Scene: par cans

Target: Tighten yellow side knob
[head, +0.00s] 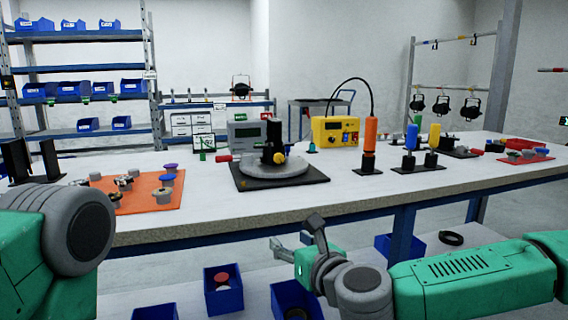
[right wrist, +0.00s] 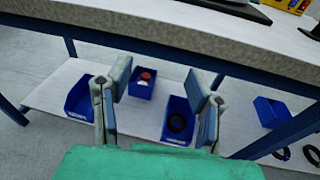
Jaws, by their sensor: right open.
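A black par can (head: 273,141) stands on a round grey plate (head: 262,172) on a black mat, in the middle of the table. The yellow side knob (head: 279,158) is on its lower front, and a red handle (head: 223,158) sticks out to the left. My right gripper (head: 298,236) is open and empty, in front of the table edge and below the par can. Its spread fingers also show in the right wrist view (right wrist: 160,101), over the lower shelf. My left arm shows at the left; its gripper is not visible.
An orange mat (head: 146,201) with small knobs lies left on the table (head: 340,187). Right of the par can stand a yellow station (head: 336,131), an orange-handled tool (head: 370,133) and blue and yellow tools. Blue bins (head: 223,297) sit on the lower shelf beneath.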

